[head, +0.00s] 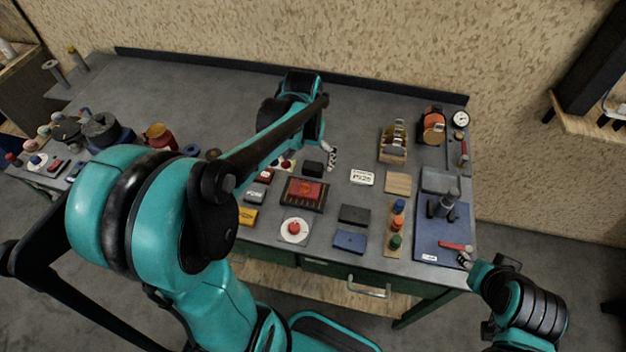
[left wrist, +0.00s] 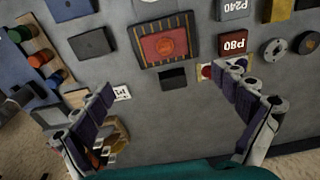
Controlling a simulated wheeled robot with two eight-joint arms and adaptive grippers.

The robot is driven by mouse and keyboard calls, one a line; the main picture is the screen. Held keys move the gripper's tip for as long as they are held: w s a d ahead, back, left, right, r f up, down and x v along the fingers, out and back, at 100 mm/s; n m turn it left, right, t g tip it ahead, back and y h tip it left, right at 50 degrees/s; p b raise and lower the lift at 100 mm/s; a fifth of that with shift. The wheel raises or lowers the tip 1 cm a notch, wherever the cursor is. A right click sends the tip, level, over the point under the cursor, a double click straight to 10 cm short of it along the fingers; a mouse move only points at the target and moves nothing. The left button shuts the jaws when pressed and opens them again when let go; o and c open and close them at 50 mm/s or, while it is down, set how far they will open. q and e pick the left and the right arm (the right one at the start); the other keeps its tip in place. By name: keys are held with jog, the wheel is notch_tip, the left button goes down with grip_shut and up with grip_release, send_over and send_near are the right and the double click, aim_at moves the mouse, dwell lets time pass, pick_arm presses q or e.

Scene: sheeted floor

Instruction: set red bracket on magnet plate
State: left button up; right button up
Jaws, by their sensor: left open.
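A flat red piece with a round mark, which looks like the red bracket (head: 305,191), lies on a dark plate with yellow stripes, which looks like the magnet plate (head: 289,203). In the left wrist view the red bracket (left wrist: 164,44) lies within the rim of the magnet plate (left wrist: 139,57). My left gripper (head: 311,155) is open and empty, behind the plate and apart from it. Its fingers are spread wide in the left wrist view. My right gripper (head: 466,260) is by the bench's front right corner; its jaws are too small to read.
A small black block (left wrist: 173,78) shows between my left fingers, behind the plate. A white dish with a red knob (head: 294,229), a black box (head: 354,214) and a blue box (head: 350,240) stand in front. A blue mat (head: 430,225) with tools is at right. The back left bench is clear.

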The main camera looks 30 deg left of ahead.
pick_arm(q)
jog(key=s+d+r+m+t, duration=0.2)
jog(key=s+d+r+t, duration=0.2)
jog(key=s+d, duration=0.5)
jog(key=s+t, duration=0.1)
jog(key=t, duration=0.1)
jog(key=shift+s+d+t, duration=0.25)
jog(key=shift+s+t, duration=0.05)
jog(key=shift+s, duration=0.05)
